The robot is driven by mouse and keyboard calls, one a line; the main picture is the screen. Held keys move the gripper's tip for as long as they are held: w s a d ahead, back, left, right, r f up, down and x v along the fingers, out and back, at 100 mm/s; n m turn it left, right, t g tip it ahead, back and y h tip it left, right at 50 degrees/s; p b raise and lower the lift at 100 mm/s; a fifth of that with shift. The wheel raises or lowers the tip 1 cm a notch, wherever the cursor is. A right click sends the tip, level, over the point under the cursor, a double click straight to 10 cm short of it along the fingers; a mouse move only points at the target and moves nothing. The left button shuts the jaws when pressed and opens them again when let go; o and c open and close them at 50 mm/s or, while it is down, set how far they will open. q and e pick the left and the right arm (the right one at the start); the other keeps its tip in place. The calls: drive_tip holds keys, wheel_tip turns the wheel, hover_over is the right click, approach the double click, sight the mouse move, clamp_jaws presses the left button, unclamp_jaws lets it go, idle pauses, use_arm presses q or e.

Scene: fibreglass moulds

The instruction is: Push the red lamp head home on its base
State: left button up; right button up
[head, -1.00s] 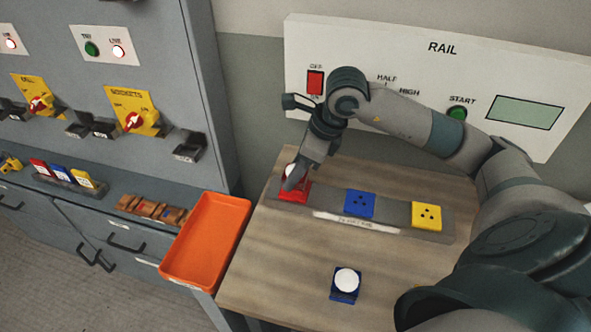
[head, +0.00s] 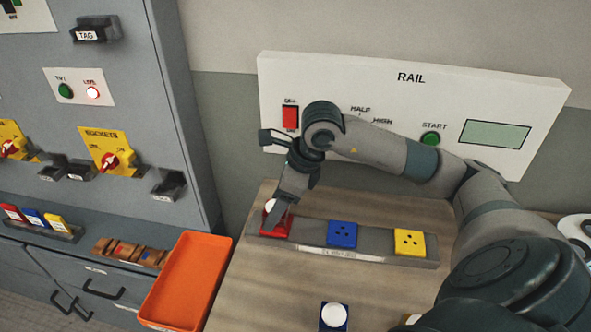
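The red lamp head (head: 276,228) with its white dome sits at the left end of a grey rail (head: 380,250) on the wooden table. My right gripper (head: 271,208) points down at it from above, its tip against or just over the dome. The finger hides part of the dome and of the red body. I cannot tell whether the lamp head is seated flush, or whether the fingers are open or shut. My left gripper is out of view.
Blue (head: 342,234) and yellow (head: 409,242) socket blocks share the rail. A blue lamp head (head: 334,315) with a white dome lies near the front. An orange tray (head: 187,285) is at the left. A white RAIL panel (head: 340,85) stands behind. Bare table lies left of the blue lamp head.

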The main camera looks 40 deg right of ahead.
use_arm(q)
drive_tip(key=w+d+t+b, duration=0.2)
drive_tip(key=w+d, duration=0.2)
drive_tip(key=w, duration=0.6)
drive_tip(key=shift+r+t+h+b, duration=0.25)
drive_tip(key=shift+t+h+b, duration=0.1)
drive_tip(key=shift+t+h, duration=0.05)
use_arm(e)
drive_tip(key=v, duration=1.7)
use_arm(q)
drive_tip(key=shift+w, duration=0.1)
use_arm(e)
drive_tip(key=shift+f, duration=0.1)
drive_tip(key=shift+s, duration=0.1)
